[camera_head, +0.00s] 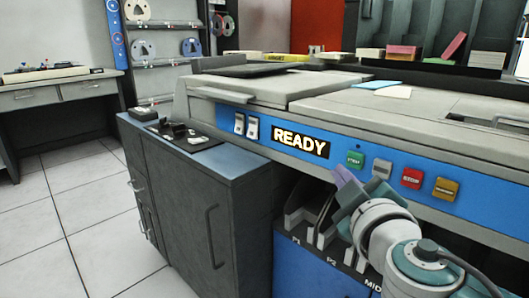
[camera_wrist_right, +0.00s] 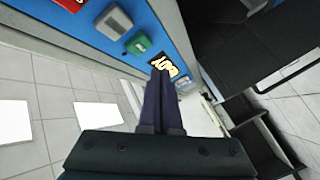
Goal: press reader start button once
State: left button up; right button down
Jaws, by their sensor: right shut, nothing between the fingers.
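The green button (camera_head: 355,160), which I take for the start button, sits on the reader's blue front panel, right of the lit READY display (camera_head: 301,142). It also shows in the right wrist view (camera_wrist_right: 140,43), left of the fingertips. My right gripper (camera_head: 341,172) is shut and empty. Its purple fingers point up toward the panel, just below and left of the green button in the head view. In the right wrist view the fingertips (camera_wrist_right: 160,76) overlap the edge of the READY display. I cannot tell whether they touch the panel. My left gripper is out of view.
Right of the green button are a grey button (camera_head: 382,168), a red button (camera_head: 412,179) and a yellow button (camera_head: 446,188). White switches (camera_head: 245,126) sit left of the display. Card slots (camera_head: 307,222) lie below the panel; a dark cabinet (camera_head: 205,205) stands at left.

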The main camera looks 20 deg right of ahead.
aim_at(354, 160)
jog(key=shift+w+d, duration=0.25)
jog(key=shift+d, duration=0.3)
jog(key=shift+w+d, duration=0.2)
jog(key=shift+d, duration=0.3)
dwell(0.8)
jog(key=shift+d+b, duration=0.15)
jog(key=shift+b, duration=0.15)
jog(key=shift+w+d, duration=0.15)
jog(key=shift+d, duration=0.1)
